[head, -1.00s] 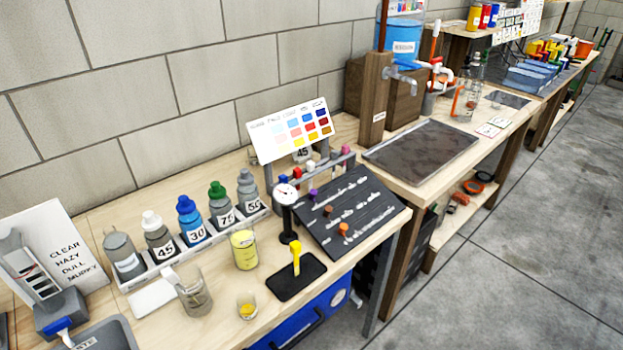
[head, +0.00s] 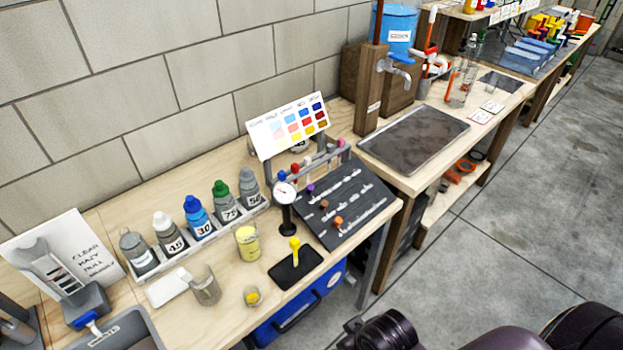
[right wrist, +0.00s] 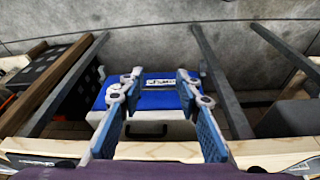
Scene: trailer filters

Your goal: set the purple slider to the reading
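The purple slider (head: 310,189) is a small knob near the upper left end of the top scale on the black slider board (head: 355,190). Its exact reading is too small to tell. A brown knob (head: 324,204) and an orange knob (head: 338,221) sit on the scales below. A round white dial gauge (head: 284,192) stands at the board's left; its numbers are not legible. My right gripper (right wrist: 158,82) is open and empty in the right wrist view, before the bench front and away from the board. My left gripper is out of view.
A colour chart (head: 288,125) and a rail with coloured knobs stand behind the board. A blue box (right wrist: 160,98) is under the bench.

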